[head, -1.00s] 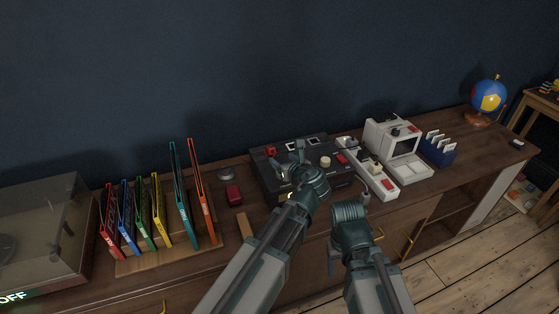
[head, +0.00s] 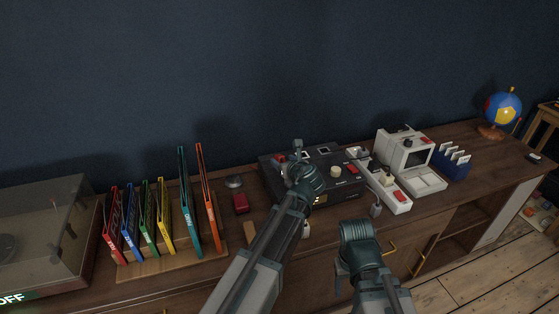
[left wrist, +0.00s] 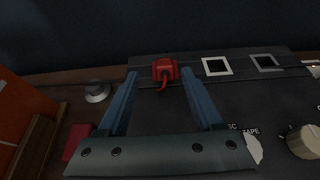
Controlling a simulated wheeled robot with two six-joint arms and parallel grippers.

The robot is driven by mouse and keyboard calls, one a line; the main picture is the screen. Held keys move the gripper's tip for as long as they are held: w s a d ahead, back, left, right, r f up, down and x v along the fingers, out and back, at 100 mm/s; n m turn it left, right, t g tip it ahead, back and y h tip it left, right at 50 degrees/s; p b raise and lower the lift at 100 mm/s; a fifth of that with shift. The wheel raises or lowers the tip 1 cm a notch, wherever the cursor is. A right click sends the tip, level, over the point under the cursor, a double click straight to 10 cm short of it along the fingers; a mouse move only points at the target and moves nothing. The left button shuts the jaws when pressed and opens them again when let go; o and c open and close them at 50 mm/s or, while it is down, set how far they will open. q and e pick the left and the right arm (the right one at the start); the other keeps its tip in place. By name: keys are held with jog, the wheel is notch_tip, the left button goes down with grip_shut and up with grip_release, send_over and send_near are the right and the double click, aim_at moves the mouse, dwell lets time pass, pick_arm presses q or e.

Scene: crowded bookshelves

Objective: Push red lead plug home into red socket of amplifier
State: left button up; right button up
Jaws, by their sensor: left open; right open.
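The amplifier (head: 325,194) is a black box on the sideboard. In the left wrist view its dark top (left wrist: 220,98) carries a small red block, the red lead plug (left wrist: 165,70), with a short red lead curling from its near side. The red socket cannot be told apart from the plug, nor how deep the plug sits. My left gripper (left wrist: 159,73) is open, its two blue fingers on either side of the plug in that view; contact cannot be told. In the head view my left gripper (head: 297,158) is over the amplifier's back left. My right gripper (head: 357,240) is open and empty in front of the sideboard.
White-framed squares (left wrist: 216,66) and a cream knob (left wrist: 304,141) are on the amplifier. A white power strip (head: 393,196) and a white machine (head: 405,150) stand right.

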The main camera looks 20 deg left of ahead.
aim_at(282, 157)
pick_arm(q)
jog(key=b+x, duration=0.1)
jog(key=x, duration=0.4)
jog(key=shift+w+d+b, duration=0.2)
jog(key=shift+d+b, duration=0.1)
jog(key=shift+b, duration=0.05)
jog(key=shift+s, duration=0.1)
grip_shut()
